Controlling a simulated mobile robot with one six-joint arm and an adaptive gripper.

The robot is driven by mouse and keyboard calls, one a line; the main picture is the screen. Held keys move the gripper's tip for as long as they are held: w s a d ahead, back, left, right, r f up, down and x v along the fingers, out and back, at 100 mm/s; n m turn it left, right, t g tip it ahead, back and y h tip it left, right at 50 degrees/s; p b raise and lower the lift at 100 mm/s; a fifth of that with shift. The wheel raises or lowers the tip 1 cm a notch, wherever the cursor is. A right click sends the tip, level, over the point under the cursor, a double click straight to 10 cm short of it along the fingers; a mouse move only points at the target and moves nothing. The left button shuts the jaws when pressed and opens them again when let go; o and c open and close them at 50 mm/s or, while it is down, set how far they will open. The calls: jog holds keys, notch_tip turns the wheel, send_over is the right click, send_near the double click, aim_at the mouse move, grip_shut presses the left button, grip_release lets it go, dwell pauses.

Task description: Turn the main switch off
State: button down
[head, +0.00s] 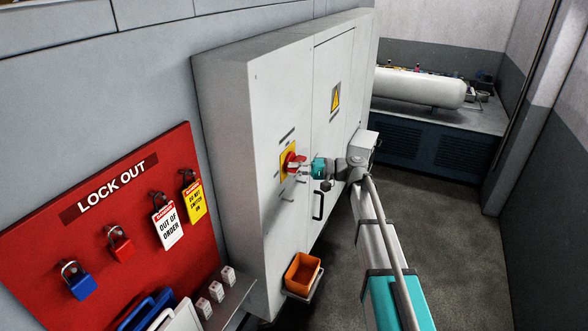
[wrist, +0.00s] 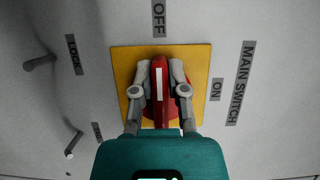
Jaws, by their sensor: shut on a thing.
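The main switch (head: 288,160) is a red rotary handle on a yellow plate, on the front of the grey cabinet (head: 265,105). In the wrist view the red handle (wrist: 159,72) with a white stripe fills the gap between the fingers. My gripper (wrist: 160,80) is shut on it, one finger on each side. The handle's length runs up the picture, in line with the OFF label (wrist: 158,18); the ON label (wrist: 216,90) is off to its right side. In the head view my gripper (head: 304,164) reaches the switch from the right and partly covers it.
A red lock-out board (head: 140,240) with padlocks and tags hangs left of the cabinet. An orange bin (head: 302,272) sits low at the cabinet front. A dark door handle (head: 319,203) is below my gripper. The floor (head: 440,210) to the right is clear.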

jog(key=c, duration=0.6)
grip_release()
jog(key=shift+c, duration=0.2)
jog(key=d, duration=1.2)
jog(key=shift+w, duration=0.35)
jog(key=shift+s+f, duration=0.1)
